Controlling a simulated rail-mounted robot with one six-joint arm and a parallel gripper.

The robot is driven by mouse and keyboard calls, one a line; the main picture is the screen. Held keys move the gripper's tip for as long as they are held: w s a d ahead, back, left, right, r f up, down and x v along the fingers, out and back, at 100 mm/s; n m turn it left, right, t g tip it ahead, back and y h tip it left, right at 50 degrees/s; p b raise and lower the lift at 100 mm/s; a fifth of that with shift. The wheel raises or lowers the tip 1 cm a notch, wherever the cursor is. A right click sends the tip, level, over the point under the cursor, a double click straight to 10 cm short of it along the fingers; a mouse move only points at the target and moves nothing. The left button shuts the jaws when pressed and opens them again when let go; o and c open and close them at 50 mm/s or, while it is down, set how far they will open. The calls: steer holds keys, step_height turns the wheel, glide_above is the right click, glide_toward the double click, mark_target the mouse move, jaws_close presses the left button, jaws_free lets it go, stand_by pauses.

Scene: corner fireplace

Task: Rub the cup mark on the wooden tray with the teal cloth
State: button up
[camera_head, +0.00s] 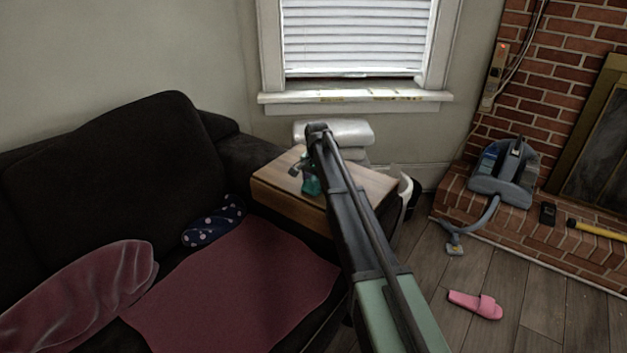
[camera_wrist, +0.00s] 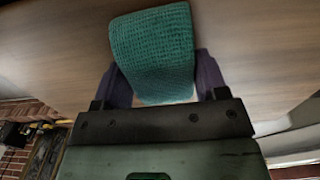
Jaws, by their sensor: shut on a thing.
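The wooden tray (camera_head: 271,193) lies at the arm of the dark sofa, under the window. Its bare brown surface fills much of the wrist view (camera_wrist: 60,55). The teal cloth (camera_wrist: 153,50) stands between the two fingers of my gripper (camera_wrist: 155,85), which is shut on it. In the head view the cloth (camera_head: 311,186) shows as a small teal patch over the tray, partly behind my arm. I cannot tell whether the cloth touches the wood. No cup mark can be made out; the cloth or my arm may hide it.
The dark sofa (camera_head: 120,150) with a maroon blanket (camera_head: 235,290) and a dotted cushion (camera_head: 213,220) is left of the tray. A vacuum (camera_head: 503,172) rests on the brick hearth; a pink slipper (camera_head: 475,304) lies on the floor.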

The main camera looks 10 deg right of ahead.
steer(key=shift+s+d+r, duration=0.1)
steer(key=shift+s+d, duration=1.2)
steer(key=shift+s, duration=0.15)
steer(key=shift+f, duration=0.25)
steer(key=shift+r, duration=0.15)
steer(key=shift+w+a, duration=1.3)
steer(key=shift+w, duration=0.2)
steer(key=shift+w+a, duration=1.4)
steer(key=shift+w, duration=0.1)
step_height(320, 180, up, 6)
steer(key=p, duration=0.5)
steer(key=shift+p, duration=0.4)
